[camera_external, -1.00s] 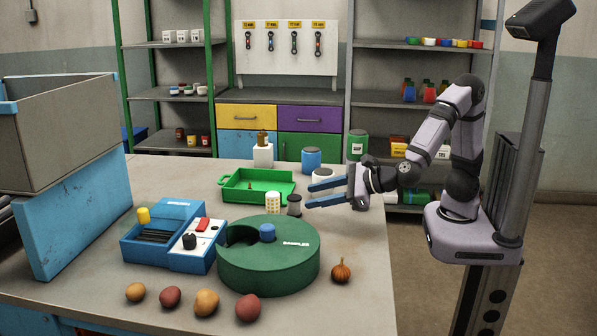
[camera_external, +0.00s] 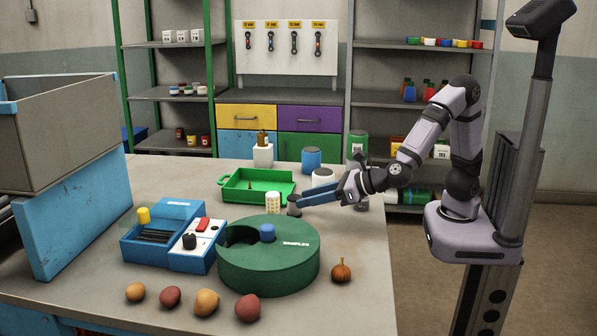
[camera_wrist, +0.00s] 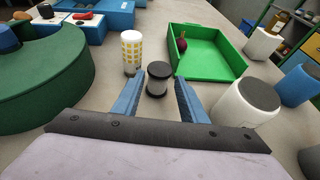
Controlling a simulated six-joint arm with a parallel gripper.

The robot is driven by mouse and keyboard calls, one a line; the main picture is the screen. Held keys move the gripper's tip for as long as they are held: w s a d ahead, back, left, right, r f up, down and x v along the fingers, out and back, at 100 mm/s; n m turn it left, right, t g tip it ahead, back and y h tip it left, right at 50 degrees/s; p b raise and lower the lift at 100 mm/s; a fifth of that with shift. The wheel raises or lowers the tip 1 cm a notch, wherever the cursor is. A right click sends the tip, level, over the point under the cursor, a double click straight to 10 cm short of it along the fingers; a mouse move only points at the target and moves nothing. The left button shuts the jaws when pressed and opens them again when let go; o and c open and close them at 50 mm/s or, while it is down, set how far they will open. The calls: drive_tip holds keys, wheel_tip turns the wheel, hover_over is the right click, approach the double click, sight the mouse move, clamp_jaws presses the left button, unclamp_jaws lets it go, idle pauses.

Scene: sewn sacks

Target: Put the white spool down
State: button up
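A small spool (camera_external: 293,206) with dark ends and a pale grey waist stands upright on the table; it also shows in the wrist view (camera_wrist: 157,80). I see no plainly white spool, so I cannot tell whether this is the one named. My gripper (camera_external: 301,200) is open at table height, beside the spool. In the wrist view, its two blue fingers (camera_wrist: 158,84) stand either side of the spool with gaps on both sides, and hold nothing.
A white-and-yellow cylinder (camera_wrist: 131,54) stands left of the spool, near the left finger. A green tray (camera_wrist: 205,72) lies beyond; a white dark-topped canister (camera_wrist: 246,103) stands right. A round green holder (camera_external: 268,266) is in front. Bare table (camera_external: 352,233) lies front right.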

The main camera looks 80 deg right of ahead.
sight(294, 197)
drive_tip(key=shift+p+x, duration=0.45)
drive_tip(key=shift+x, duration=2.05)
drive_tip(key=shift+a, duration=0.1)
drive_tip(key=c, duration=0.8)
wheel_tip(294, 197, up, 10)
drive_tip(key=shift+p, duration=0.8)
wheel_tip(294, 197, up, 10)
drive_tip(key=p, duration=1)
drive_tip(key=shift+r, duration=0.2)
